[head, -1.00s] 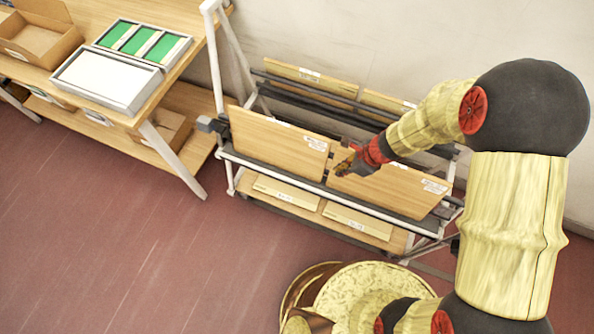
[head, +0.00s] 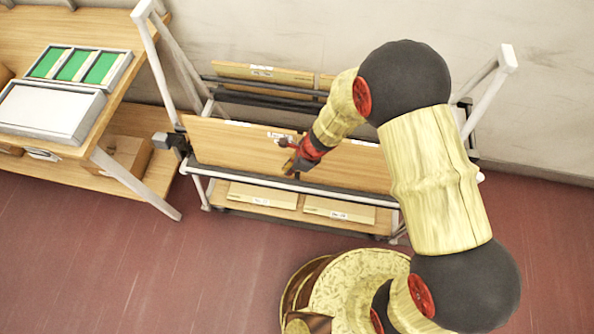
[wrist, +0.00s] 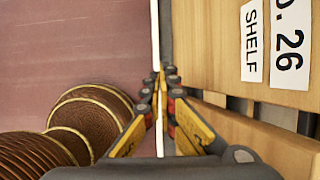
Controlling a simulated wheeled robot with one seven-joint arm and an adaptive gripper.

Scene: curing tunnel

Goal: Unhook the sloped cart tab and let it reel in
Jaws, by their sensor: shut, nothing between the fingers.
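The sloped cart (head: 205,175) stands against the wall with tilted wooden boards on its upper level. A grey box-like unit (head: 170,141) sits at its left end. I cannot make out the tab; my arm covers part of the cart's right side. My gripper (head: 290,168) is in front of the upper boards, near the gap between them. In the wrist view its fingertips (wrist: 160,72) are together and hold nothing, over or close to the cart's white front rail (wrist: 155,25). I cannot tell whether they touch it.
A wooden table (head: 115,40) with a green-panelled tray (head: 75,66) and a white-topped box (head: 50,110) stands at the left. Flat wooden pieces (head: 262,196) lie on the cart's lower shelf. A white post (head: 485,80) rises at its right end.

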